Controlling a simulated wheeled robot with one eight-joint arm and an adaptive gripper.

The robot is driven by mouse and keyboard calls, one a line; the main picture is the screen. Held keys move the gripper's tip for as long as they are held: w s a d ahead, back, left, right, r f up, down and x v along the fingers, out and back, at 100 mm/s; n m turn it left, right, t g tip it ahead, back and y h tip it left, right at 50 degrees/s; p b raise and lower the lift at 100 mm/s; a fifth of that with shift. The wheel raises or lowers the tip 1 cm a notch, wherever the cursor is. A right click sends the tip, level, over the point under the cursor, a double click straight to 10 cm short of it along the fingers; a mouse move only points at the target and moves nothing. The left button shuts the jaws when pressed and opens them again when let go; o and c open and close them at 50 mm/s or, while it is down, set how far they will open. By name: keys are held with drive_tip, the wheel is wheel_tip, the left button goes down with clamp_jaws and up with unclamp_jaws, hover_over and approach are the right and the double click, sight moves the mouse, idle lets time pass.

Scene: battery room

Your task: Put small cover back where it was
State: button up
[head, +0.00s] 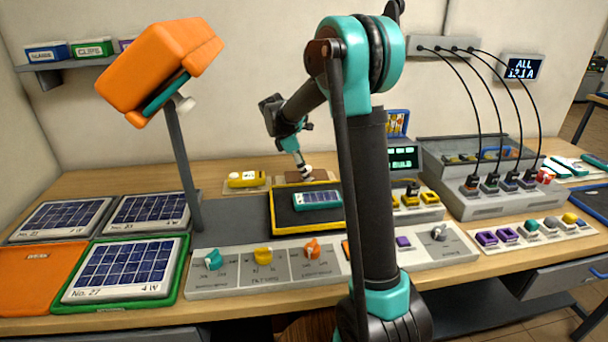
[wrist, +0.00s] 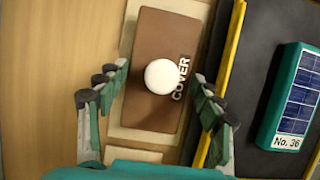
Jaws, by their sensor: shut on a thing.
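The small cover is a brown rectangular plate with a white round knob and the word COVER on it; it shows in the wrist view (wrist: 152,35) and beyond the yellow-edged tray in the head view (head: 292,174). My gripper (wrist: 162,82) has one finger at each long side of the cover, with the knob between them, and is shut on it. A pale base (wrist: 118,128) shows around and under the cover; I cannot tell whether they touch. In the head view my gripper (head: 303,168) is low over the back of the bench.
The yellow-edged dark tray (head: 272,212) holds a teal solar module (head: 318,199) close to the cover. A yellow device (head: 246,179) sits to the left. An orange-headed lamp (head: 160,65) stands front left. A knob panel (head: 225,282) lines the front.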

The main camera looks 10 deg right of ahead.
drive_tip(key=shift+f, duration=0.8)
drive_tip(key=o, duration=1.2)
drive_tip(key=shift+f, duration=0.1)
drive_tip(key=v, duration=1.2)
